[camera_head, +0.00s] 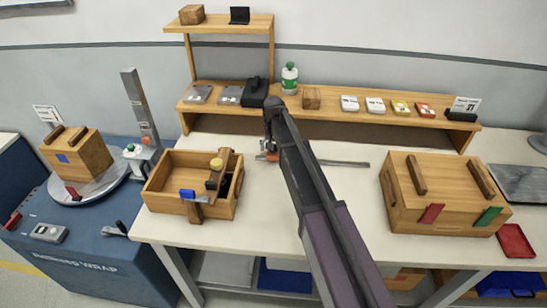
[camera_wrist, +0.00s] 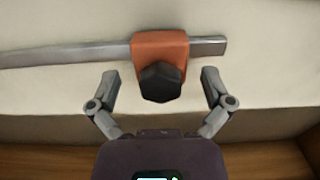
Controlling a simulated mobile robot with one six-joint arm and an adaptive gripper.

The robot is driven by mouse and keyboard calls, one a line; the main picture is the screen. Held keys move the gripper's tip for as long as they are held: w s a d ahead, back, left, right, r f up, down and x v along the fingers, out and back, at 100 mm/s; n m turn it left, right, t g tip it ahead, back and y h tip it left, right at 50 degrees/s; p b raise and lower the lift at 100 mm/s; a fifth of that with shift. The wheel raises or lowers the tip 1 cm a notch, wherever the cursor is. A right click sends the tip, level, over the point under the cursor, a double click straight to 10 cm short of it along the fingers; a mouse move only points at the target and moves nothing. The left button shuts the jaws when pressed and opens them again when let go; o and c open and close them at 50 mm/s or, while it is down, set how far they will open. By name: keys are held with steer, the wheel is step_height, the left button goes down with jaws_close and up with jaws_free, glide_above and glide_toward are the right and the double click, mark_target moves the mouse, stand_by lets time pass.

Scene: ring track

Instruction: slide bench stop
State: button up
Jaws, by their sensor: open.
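The bench stop is an orange block (camera_wrist: 160,50) with a dark knob (camera_wrist: 161,82), seen in the wrist view. It sits on a grey metal rail (camera_wrist: 70,54), near one end of it. In the head view the orange block (camera_head: 267,156) is at the left end of the rail (camera_head: 342,163), partly hidden by my arm. My gripper (camera_wrist: 160,88) is open, with one finger on each side of the dark knob. Gaps show between the fingers and the knob, so nothing is held.
An open wooden box (camera_head: 166,203) with tools stands left of the rail. A closed wooden crate (camera_head: 440,205) stands to the right, with a red tray (camera_head: 515,241) beside it. A wooden shelf (camera_head: 350,112) with small boxes runs behind. The bench between is mostly clear.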

steer(key=shift+f+b, duration=0.65)
steer(key=shift+f, duration=0.25)
steer(key=c, duration=1.3)
steer(key=shift+o, duration=0.2)
steer(key=shift+s, duration=0.1)
